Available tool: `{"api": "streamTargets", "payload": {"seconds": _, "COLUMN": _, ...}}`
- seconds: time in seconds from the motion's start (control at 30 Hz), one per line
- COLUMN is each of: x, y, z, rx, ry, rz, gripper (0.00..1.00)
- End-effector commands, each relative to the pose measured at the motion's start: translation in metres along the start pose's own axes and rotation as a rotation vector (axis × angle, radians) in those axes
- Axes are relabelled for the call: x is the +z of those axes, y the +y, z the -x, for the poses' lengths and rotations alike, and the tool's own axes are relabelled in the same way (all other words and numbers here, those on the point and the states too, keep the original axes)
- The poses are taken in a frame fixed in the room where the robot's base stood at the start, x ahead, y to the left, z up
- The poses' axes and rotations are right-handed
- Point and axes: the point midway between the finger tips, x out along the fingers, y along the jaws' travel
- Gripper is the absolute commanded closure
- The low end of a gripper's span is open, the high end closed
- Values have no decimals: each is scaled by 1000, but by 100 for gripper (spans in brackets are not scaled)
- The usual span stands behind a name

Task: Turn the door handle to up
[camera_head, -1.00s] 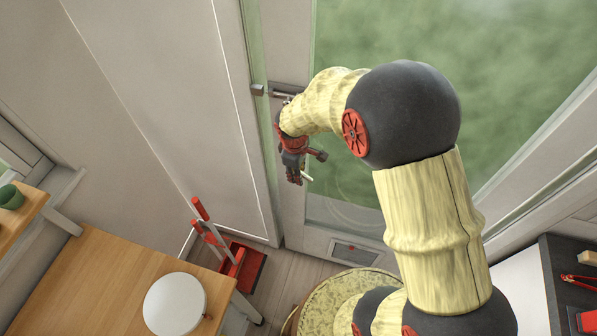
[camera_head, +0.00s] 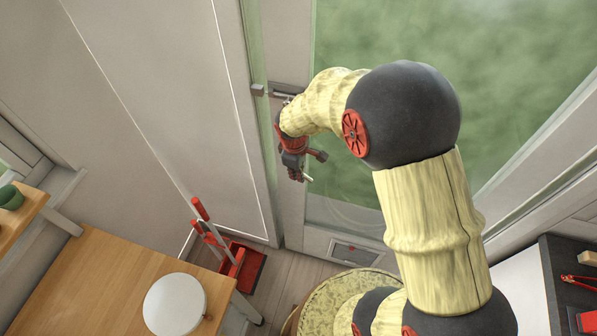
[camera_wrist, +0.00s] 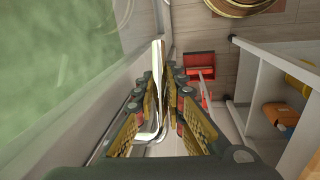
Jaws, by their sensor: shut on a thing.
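The door handle is a pale, shiny lever (camera_wrist: 158,62) that runs between my fingers in the wrist view, its free end reaching past the fingertips. In the head view only its light tip (camera_head: 308,178) shows beside my gripper (camera_head: 296,175). My gripper (camera_wrist: 167,84) is shut on the handle, with fingers on both sides of it. The door (camera_head: 292,205) has a pale frame around a large glass pane (camera_head: 350,208). My wrist and fingers hide most of the handle in the head view.
A red dustpan set (camera_head: 236,265) stands on the floor left of the door's foot. A wooden table (camera_head: 95,285) with a round white item (camera_head: 174,304) is at lower left. A dark worktop (camera_head: 555,275) is at lower right.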

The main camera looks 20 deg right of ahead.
Motion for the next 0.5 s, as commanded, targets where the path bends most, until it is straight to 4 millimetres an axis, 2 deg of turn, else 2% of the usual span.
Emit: {"api": "streamTargets", "payload": {"seconds": 0.5, "x": 0, "y": 0, "z": 2, "rx": 3, "ry": -27, "rz": 7, "gripper": 100}}
